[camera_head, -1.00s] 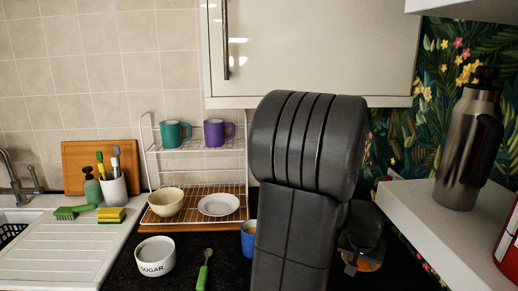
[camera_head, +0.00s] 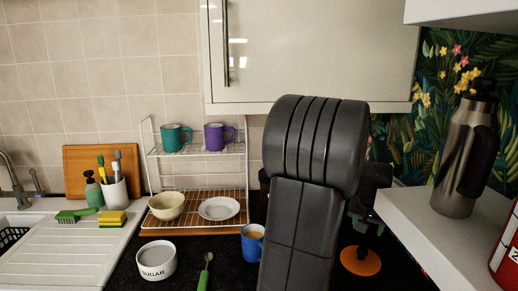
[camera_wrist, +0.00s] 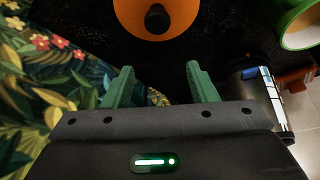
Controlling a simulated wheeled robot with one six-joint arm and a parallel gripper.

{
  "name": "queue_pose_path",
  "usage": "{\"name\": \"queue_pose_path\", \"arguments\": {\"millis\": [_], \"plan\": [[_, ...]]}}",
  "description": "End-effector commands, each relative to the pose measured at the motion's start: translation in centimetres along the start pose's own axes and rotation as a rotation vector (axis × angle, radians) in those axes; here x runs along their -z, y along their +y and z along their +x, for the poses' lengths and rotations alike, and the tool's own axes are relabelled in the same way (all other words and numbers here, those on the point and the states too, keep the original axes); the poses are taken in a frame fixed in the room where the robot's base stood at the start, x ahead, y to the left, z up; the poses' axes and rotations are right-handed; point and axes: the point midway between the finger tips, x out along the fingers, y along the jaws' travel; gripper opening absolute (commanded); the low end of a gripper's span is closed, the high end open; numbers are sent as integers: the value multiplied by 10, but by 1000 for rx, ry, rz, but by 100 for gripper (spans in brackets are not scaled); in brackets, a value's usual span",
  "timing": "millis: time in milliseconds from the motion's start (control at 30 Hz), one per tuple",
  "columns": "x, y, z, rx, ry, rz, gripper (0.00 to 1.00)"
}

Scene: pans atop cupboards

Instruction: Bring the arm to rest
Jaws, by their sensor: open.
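My gripper (camera_wrist: 160,78) shows in the wrist view with its two green fingers apart and nothing between them. In the head view, part of my gripper (camera_head: 366,208) shows to the right of my large dark arm link, above the counter. The arm link hides much of the gripper and of the counter behind it. An orange round thing with a dark knob (camera_head: 361,261) lies on the dark counter below the gripper. It also shows in the wrist view (camera_wrist: 180,14), beyond the fingertips and apart from them.
A steel flask (camera_head: 458,160) stands on the white shelf (camera_head: 440,235) at right, close to the arm. A cupboard (camera_head: 310,50) hangs above. A rack (camera_head: 190,192) with mugs and dishes, a blue mug (camera_head: 250,248) and a sugar bowl (camera_head: 156,262) stand at left.

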Motion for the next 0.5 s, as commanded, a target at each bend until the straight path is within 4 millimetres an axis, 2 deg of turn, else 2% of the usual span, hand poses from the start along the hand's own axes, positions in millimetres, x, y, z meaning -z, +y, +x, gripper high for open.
{"name": "queue_pose_path", "arguments": {"millis": [500], "plan": [[44,0,-96,0,4,0,52]]}}
